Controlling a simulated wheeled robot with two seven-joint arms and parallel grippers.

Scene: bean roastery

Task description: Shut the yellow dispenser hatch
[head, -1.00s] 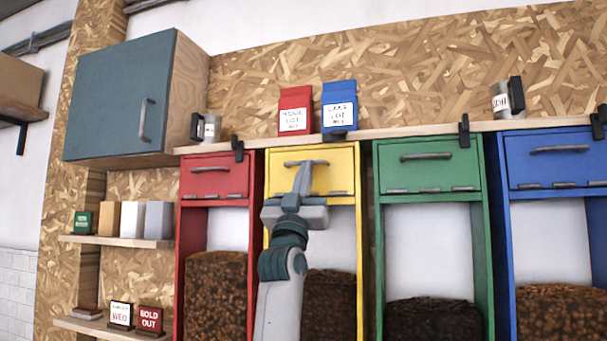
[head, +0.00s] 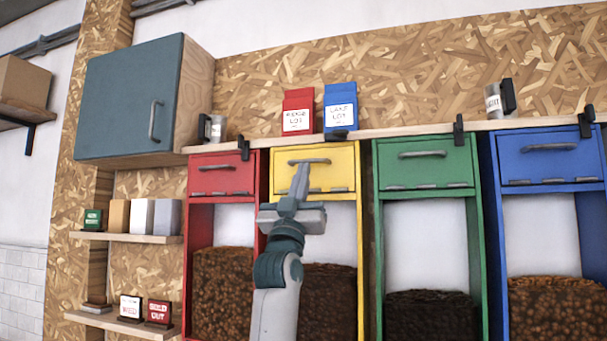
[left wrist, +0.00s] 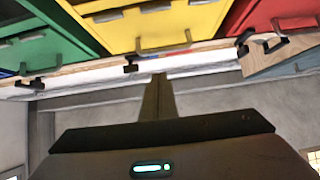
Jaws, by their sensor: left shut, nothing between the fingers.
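The yellow dispenser hatch (head: 334,172) is in the middle of the head view, with a grey handle (head: 309,161) on its front. It looks flush with its yellow frame, like the hatches beside it. My left gripper (head: 301,174) is in front of it, shut and empty, with its fingertips just below the handle; whether they touch the hatch I cannot tell. The left wrist view shows the yellow hatch (left wrist: 150,28) and its handle (left wrist: 163,48) upside down at the top, with the shut left gripper (left wrist: 158,85) pointing up toward them. My right gripper is out of view.
A red dispenser (head: 223,172) stands left, green (head: 424,166) and blue (head: 545,163) ones right. A shelf (head: 400,132) above holds a red bag (head: 298,108), a blue bag (head: 340,107) and cans. A blue-grey cabinet (head: 130,100) hangs upper left.

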